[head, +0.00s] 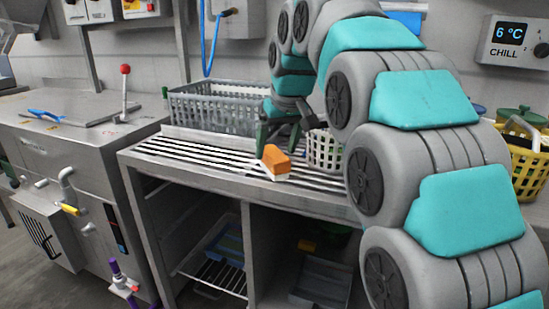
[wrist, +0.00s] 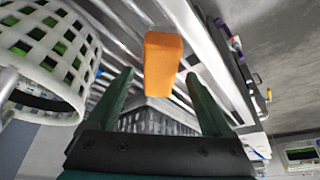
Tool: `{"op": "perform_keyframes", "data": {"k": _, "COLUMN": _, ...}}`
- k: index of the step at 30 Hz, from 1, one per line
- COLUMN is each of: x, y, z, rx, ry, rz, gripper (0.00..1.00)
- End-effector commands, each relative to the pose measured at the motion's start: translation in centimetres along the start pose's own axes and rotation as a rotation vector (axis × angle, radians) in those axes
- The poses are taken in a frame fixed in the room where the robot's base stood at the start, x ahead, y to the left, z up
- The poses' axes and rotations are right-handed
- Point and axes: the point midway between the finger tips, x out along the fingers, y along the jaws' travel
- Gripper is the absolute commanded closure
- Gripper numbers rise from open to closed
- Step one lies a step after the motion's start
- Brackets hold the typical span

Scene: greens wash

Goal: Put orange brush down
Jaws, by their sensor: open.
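The orange brush (head: 276,160) lies on the slatted steel counter (head: 195,158) near its front edge, with a pale strip showing along its lower side. In the wrist view the brush (wrist: 163,64) sits ahead of and between my fingers, its near end at about their tips. My gripper (head: 280,132) is just behind the brush in the head view, low over the counter. Its two green fingers (wrist: 160,88) are spread apart and hold nothing. I cannot tell whether a finger touches the brush.
A white lattice basket (head: 324,150) with green contents stands close right of my gripper. A grey crate (head: 215,108) stands at the counter's back. A yellow basket (head: 528,165) is at the far right. The slats left of the brush are clear.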

Motion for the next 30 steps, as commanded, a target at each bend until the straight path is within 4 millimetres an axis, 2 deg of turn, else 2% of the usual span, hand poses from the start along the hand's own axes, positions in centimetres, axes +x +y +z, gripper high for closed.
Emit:
{"op": "perform_keyframes", "data": {"k": 6, "x": -3.9, "y": 0.1, "z": -0.2, "rx": 0.001, "ry": 0.007, "rz": 0.001, "gripper": 0.16}}
{"op": "perform_keyframes", "data": {"k": 12, "x": -6.3, "y": 0.1, "z": -0.2, "rx": 0.001, "ry": 0.005, "rz": 0.0, "gripper": 0.16}}
{"op": "perform_keyframes", "data": {"k": 20, "x": -7.7, "y": 0.0, "z": -0.1, "rx": 0.001, "ry": 0.001, "rz": 0.0, "gripper": 0.16}}
{"op": "perform_keyframes", "data": {"k": 30, "x": -7.8, "y": 0.0, "z": 0.0, "rx": 0.0, "ry": 0.001, "rz": 0.0, "gripper": 0.16}}
